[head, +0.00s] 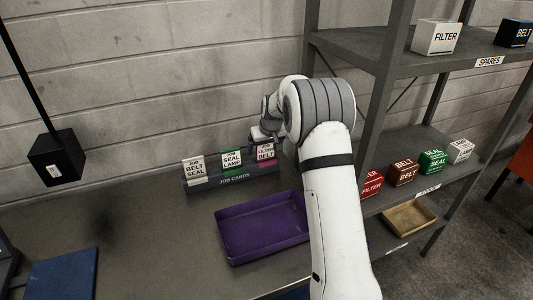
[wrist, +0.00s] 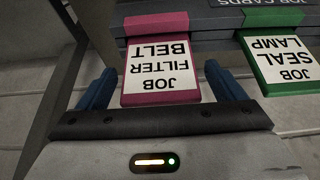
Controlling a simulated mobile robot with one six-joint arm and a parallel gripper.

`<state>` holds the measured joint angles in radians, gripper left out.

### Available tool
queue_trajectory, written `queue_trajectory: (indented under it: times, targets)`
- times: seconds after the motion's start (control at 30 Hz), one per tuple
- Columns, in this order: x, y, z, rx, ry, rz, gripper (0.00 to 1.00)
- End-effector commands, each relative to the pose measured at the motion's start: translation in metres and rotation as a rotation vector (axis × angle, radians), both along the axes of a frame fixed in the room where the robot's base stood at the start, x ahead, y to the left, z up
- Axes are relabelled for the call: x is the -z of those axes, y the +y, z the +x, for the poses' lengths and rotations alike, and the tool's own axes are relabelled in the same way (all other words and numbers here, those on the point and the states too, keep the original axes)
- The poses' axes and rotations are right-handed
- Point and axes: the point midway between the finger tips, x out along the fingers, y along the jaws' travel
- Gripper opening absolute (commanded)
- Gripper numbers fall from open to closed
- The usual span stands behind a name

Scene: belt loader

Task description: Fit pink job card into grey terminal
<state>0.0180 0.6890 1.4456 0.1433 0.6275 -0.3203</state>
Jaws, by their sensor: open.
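The pink job card (head: 265,153) stands at the right end of the job card rack (head: 232,181), partly hidden by my arm in the head view. In the wrist view the pink card (wrist: 162,80), labelled JOB FILTER BELT, appears upside down between the two blue fingers of my gripper (wrist: 161,88). My gripper is open, with a finger on each side of the card and a visible gap at both sides. I cannot make out a grey terminal for certain in either view.
A green-edged card (head: 231,160) and a white JOB BELT SEAL card (head: 194,167) share the rack. A purple tray (head: 228,252) lies in front. A black box (head: 57,157) hangs at left above a blue mat (head: 62,274). Shelving (head: 390,72) with labelled boxes stands at right.

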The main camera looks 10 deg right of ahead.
Motion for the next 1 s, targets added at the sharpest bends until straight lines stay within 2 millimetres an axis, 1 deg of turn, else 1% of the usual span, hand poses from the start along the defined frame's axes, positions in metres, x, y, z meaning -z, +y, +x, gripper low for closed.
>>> queue_trajectory:
  times: [0.1,0.33,0.9,1.0]
  targets:
    - [0.0072,0.0002,0.0029,0.000,0.001,0.000,0.89]
    - [0.0083,-0.0005,0.0031,0.002,0.000,0.000,0.88]
    - [0.0081,-0.0015,0.0030,0.003,0.000,0.000,0.42]
    - [0.0080,-0.0016,0.0030,0.003,0.000,0.000,0.41]
